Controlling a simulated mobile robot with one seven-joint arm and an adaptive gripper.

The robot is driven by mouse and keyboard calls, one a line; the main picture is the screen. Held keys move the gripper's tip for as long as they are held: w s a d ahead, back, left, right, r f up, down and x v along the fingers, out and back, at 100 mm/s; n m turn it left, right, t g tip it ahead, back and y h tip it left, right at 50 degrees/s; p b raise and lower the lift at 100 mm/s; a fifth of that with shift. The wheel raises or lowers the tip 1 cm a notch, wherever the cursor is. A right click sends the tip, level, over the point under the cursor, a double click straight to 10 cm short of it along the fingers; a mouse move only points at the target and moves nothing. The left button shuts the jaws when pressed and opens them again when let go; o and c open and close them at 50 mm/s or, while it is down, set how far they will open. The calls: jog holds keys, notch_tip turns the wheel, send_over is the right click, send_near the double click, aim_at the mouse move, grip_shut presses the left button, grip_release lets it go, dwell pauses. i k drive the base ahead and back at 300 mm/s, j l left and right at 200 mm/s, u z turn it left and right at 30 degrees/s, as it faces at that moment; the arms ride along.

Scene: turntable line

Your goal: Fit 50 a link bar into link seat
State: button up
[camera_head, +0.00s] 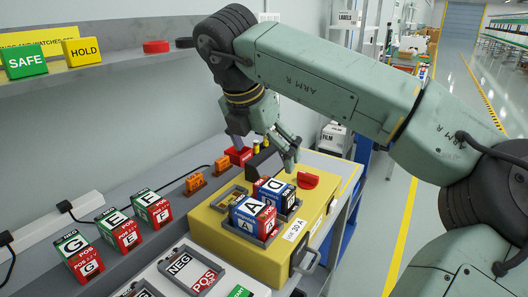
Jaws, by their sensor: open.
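My gripper (266,150) is open and points down over the back of the yellow box (212,229), near a black upright part (264,161). I cannot tell whether the fingers touch anything. A small red block (239,156) with pale marking lies by the left finger; I cannot tell whether it is the 50 A link bar. Small yellow pieces (257,145) show just behind the black part. The box front has a white label (295,230) that seems to read 30 A. The link seat is not clearly visible; my gripper covers part of that area.
Blocks A (252,217) and D (276,193) sit in the yellow box, near a red knob (308,180). Blocks G (79,257), E (119,231) and F (152,209) stand left. Orange pieces (195,184) stand behind. A grey tray marked NEG and POS (158,276) lies in front.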

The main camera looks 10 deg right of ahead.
aim_at(268, 262)
jog(key=k+l, duration=0.35)
jog(key=l, duration=0.15)
jog(key=k+l, duration=0.35)
jog(key=l, duration=0.2)
